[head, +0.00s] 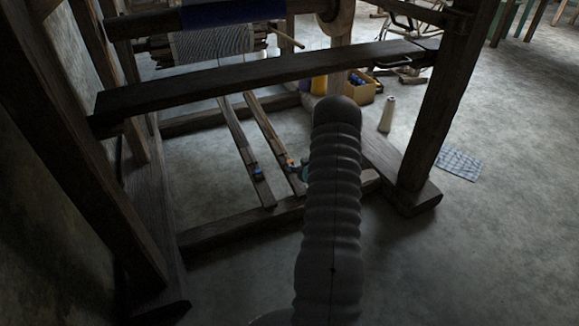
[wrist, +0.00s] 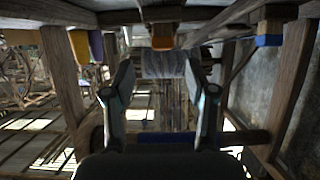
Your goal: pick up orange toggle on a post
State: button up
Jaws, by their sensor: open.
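The orange toggle (head: 290,162) sits on the right one of two long wooden treadles (head: 262,130) low in the loom. In the wrist view the orange toggle (wrist: 162,36) is near the top middle, just beyond the fingertips. My gripper (wrist: 158,70) is open, with one finger on each side of that line and no visible contact with the toggle. In the head view my arm hides most of the gripper.
A blue toggle (head: 258,173) is on the left treadle; it also shows at the right in the wrist view (wrist: 268,40). A dark loom beam (head: 260,77) crosses above the treadles. A lower rail (head: 235,228) runs in front. A pale cone (head: 387,114) stands beyond the arm.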

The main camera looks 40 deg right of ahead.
aim_at(291, 162)
jog(key=x, duration=0.4)
jog(key=shift+w+a+f+b, duration=0.1)
jog(key=shift+a+f+b, duration=0.05)
jog(key=shift+f+b, duration=0.25)
jog(key=shift+w+f, duration=0.15)
jog(key=shift+w, duration=0.4)
jog(key=c, duration=0.9)
